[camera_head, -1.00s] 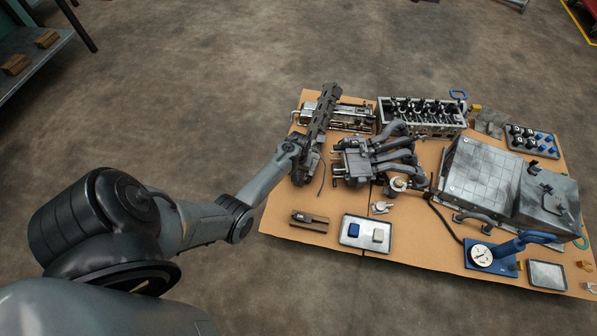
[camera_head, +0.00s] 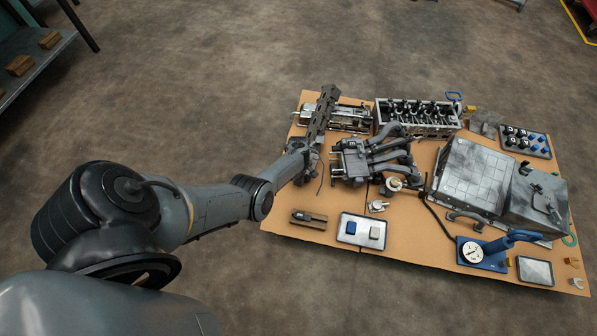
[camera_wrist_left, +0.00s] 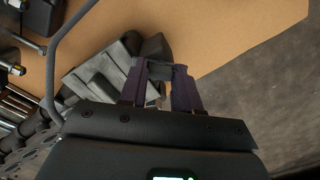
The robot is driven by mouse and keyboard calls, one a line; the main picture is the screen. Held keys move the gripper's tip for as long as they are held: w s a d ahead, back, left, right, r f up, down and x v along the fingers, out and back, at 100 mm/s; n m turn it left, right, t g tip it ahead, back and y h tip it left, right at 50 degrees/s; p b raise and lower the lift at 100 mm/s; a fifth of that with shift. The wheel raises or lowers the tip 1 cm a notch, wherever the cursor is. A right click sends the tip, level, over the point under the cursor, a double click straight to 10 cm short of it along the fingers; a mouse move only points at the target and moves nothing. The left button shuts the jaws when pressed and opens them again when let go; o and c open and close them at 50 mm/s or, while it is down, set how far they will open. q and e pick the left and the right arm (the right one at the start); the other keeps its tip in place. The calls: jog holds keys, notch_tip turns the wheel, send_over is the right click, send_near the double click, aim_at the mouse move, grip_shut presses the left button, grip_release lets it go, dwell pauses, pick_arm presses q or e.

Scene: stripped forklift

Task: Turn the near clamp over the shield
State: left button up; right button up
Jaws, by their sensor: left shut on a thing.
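A long dark slotted piece (camera_head: 321,112), which looks like the shield, lies at the left end of the board; part of it also shows at the lower left of the left wrist view (camera_wrist_left: 38,152). My left gripper (camera_wrist_left: 168,78) is at its near end and shut on a small dark grey piece (camera_wrist_left: 155,92), apparently the near clamp. A ribbed grey block (camera_wrist_left: 98,78) and a black rounded part (camera_wrist_left: 155,48) lie beside the fingers. In the head view my own wrist hides the gripper and the clamp. My right gripper is not in view.
A manifold with several pipes (camera_head: 385,157) stands right of the slotted piece. A small tray with two blocks (camera_head: 342,238) and a dark holder (camera_head: 309,219) lie nearer. A thin rod (camera_wrist_left: 50,60) runs beside the gripper.

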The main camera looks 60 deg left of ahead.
pick_arm(q)
jog(key=n, duration=0.4)
jog(key=shift+f+n+b, duration=0.1)
jog(key=shift+n+b, duration=0.25)
jog(key=shift+n, duration=1.45)
jog(key=o, duration=1.1)
jog(key=shift+c, duration=0.2)
jog(key=shift+r+p, duration=0.6)
jog(key=shift+r, duration=0.15)
notch_tip(320, 180, up, 9)
jog(key=p, duration=0.7)
jog(key=shift+r, duration=0.2)
